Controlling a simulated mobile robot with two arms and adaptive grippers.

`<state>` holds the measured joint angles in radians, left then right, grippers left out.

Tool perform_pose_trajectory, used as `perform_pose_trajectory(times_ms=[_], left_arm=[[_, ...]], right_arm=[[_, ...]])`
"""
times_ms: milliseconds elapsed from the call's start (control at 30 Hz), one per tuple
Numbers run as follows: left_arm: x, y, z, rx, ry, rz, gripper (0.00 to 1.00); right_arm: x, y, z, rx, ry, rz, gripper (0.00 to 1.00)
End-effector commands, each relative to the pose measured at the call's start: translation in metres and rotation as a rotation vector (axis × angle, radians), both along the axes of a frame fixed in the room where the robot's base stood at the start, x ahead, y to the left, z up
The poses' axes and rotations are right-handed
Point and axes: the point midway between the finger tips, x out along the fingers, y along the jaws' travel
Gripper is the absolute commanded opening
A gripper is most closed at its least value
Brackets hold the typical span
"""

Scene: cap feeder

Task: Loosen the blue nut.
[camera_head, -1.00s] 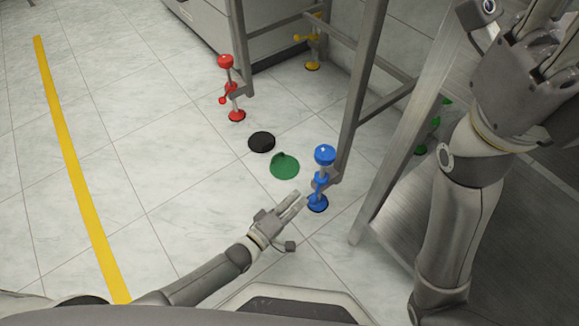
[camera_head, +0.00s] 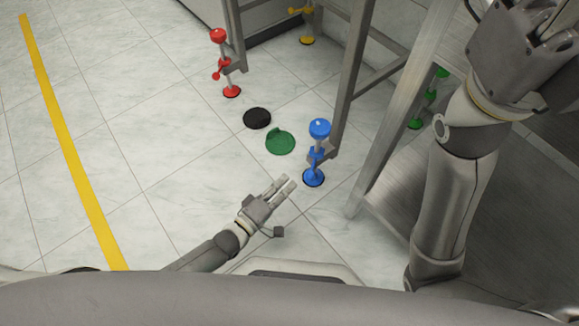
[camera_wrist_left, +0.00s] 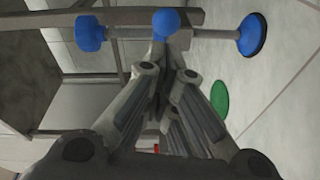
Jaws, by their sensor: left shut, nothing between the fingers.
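In the left wrist view the nut (camera_wrist_left: 166,22) shows just beyond the fingers, at the top of the picture.
A metal frame leg (camera_head: 352,90) stands beside the blue foot. Red (camera_head: 224,64), yellow (camera_head: 306,25) and green (camera_head: 430,96) feet stand at other legs. A black disc (camera_head: 257,118) and a green disc (camera_head: 280,143) lie on the floor. The floor at left is clear.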

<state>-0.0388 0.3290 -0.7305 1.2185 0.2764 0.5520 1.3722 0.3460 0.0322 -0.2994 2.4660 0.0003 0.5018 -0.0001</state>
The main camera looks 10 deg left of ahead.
Motion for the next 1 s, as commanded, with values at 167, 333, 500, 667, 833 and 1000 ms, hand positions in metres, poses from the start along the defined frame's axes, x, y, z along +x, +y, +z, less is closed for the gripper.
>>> perform_pose_trajectory(times_ms=[167,333,500,667,833,1000], left_arm=[[-0.023,0.017,0.000,0.001,0.002,0.000,0.00],[-0.032,0.023,0.002,-0.001,-0.001,0.001,0.00],[-0.032,0.023,0.002,-0.001,-0.001,0.001,0.00],[-0.032,0.023,0.002,0.000,0.000,0.001,0.00],[-0.032,0.023,0.002,0.000,0.000,0.001,0.00],[-0.032,0.023,0.002,0.000,0.000,0.001,0.00]], right_arm=[[0.000,0.000,0.000,-0.001,-0.001,0.000,0.40],[0.000,0.000,0.000,-0.002,-0.002,0.000,0.40],[-0.001,0.000,0.000,-0.002,-0.002,0.000,0.40],[-0.001,0.000,0.000,-0.002,-0.002,0.000,0.40],[-0.001,0.000,0.000,-0.002,-0.002,0.000,0.40],[-0.001,0.000,0.000,-0.002,-0.002,0.000,0.40]])
